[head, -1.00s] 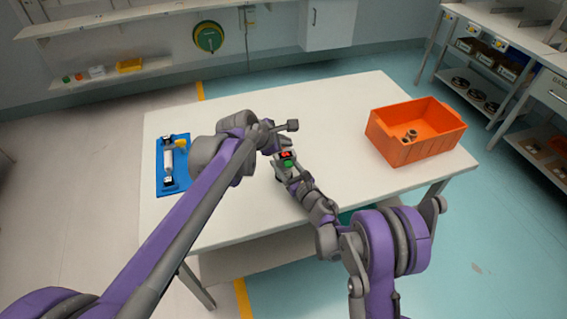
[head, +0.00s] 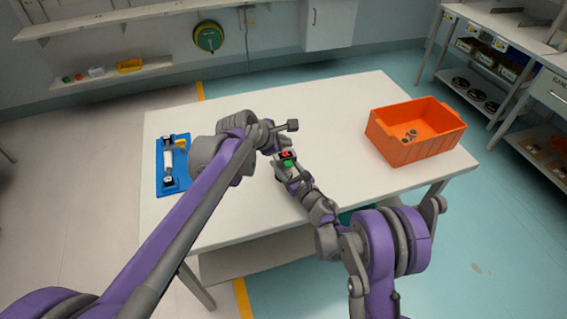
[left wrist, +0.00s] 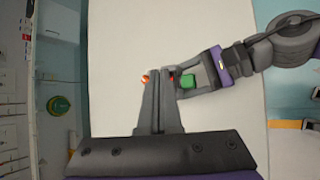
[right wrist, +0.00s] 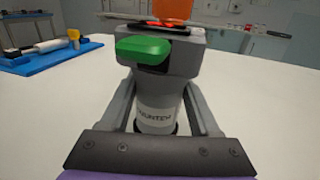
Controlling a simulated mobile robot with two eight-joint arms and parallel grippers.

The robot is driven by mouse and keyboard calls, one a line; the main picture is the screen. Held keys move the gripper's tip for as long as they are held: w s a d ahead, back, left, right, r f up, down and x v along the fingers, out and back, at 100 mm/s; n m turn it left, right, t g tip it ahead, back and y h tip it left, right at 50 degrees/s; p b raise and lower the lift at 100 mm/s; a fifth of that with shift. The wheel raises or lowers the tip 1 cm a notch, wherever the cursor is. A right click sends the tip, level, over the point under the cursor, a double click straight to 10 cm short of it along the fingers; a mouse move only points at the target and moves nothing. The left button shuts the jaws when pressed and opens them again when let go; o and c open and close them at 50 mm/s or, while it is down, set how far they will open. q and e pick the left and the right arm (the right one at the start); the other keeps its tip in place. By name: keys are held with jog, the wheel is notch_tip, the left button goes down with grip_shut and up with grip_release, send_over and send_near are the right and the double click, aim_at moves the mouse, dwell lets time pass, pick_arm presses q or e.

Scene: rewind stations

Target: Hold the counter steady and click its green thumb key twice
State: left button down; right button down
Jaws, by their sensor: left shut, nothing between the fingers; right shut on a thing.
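The counter (right wrist: 155,100) is a grey and white upright body with a green thumb key (right wrist: 143,48) near its top and a red lit part above the key. My right gripper (right wrist: 158,92) is shut around its body, one finger on each side. In the head view the green key (head: 287,164) shows below the red part. My left gripper (left wrist: 158,72) is shut and empty, its fingertips close beside the counter's top and the green key (left wrist: 188,81). I cannot tell whether they touch it. In the head view its fingertips are partly hidden.
An orange bin (head: 415,152) with a few small parts stands at the table's right. A blue tray (head: 181,182) holding a white roller lies at the left. The white table (head: 340,110) is clear behind the arms. Wall shelves are beyond.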

aim_at(290, 160)
dwell(0.3)
pick_arm(q)
jog(key=shift+f, duration=3)
jog(key=shift+f, duration=0.1)
jog(key=shift+f, duration=0.5)
dwell(0.5)
jog(key=shift+r, duration=0.65)
